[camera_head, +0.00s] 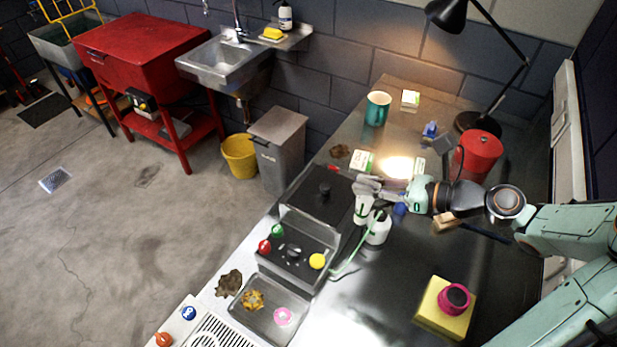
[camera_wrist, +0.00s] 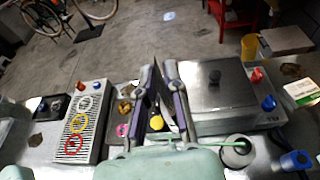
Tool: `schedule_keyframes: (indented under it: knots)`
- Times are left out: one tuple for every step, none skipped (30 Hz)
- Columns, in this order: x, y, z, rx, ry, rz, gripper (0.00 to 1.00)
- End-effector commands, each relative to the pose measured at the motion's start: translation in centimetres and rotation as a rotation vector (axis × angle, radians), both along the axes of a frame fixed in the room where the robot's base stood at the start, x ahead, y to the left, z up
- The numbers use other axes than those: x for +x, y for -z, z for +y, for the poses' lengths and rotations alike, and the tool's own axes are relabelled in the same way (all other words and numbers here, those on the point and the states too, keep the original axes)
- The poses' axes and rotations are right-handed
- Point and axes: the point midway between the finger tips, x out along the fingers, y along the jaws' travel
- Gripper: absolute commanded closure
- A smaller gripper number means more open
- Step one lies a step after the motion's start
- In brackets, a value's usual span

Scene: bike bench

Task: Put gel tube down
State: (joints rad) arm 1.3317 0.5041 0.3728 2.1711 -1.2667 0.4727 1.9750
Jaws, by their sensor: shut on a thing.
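The gel tube (camera_head: 362,209) looks like a small whitish tube with a dark mark, hanging below my gripper (camera_head: 367,187) in the head view. My gripper is shut on it, above the steel bench beside the black-topped box. In the wrist view, my gripper (camera_wrist: 158,72) shows a thin dark piece between its fingers, seemingly the tube (camera_wrist: 165,98) edge-on. The tube's lower end is close to the bench area by the white bottle; I cannot tell whether it touches anything.
A white bottle (camera_head: 378,230) with a green hose stands close by. The black-topped box (camera_head: 322,193) and a control box with coloured knobs (camera_head: 293,250) are to the left. A metal tray (camera_head: 262,326) lies in front. The bench (camera_head: 395,292) is clear before the yellow block (camera_head: 432,312).

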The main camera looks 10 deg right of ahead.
Motion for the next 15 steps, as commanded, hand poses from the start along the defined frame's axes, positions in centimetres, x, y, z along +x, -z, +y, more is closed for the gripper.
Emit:
schedule_keyframes:
  knots:
    - [0.8,0.4,0.0,0.003,-0.019,-0.002,1.00]
    - [1.2,0.6,0.0,0.003,-0.028,-0.002,1.00]
    - [1.9,0.9,0.1,0.003,-0.042,-0.002,1.00]
    - [2.5,1.1,0.1,0.004,-0.052,-0.003,1.00]
    - [3.1,1.3,0.2,0.004,-0.062,-0.003,1.00]
    - [4.0,1.6,0.2,0.004,-0.075,-0.005,1.00]
    - [4.8,1.8,0.3,0.005,-0.084,-0.006,1.00]
    - [5.6,1.9,0.4,0.005,-0.094,-0.005,1.00]
    - [6.9,2.1,0.6,0.006,-0.106,-0.007,1.00]
    - [8.0,2.2,0.8,0.006,-0.115,-0.008,1.00]
    - [9.2,2.3,1.0,0.008,-0.121,-0.009,1.00]
    - [11.1,2.2,1.4,0.010,-0.128,-0.009,1.00]
    - [12.6,2.1,1.7,0.011,-0.128,-0.010,1.00]
    - [14.1,1.9,2.1,0.013,-0.127,-0.010,1.00]
    - [16.2,1.5,2.6,0.014,-0.118,-0.008,1.00]
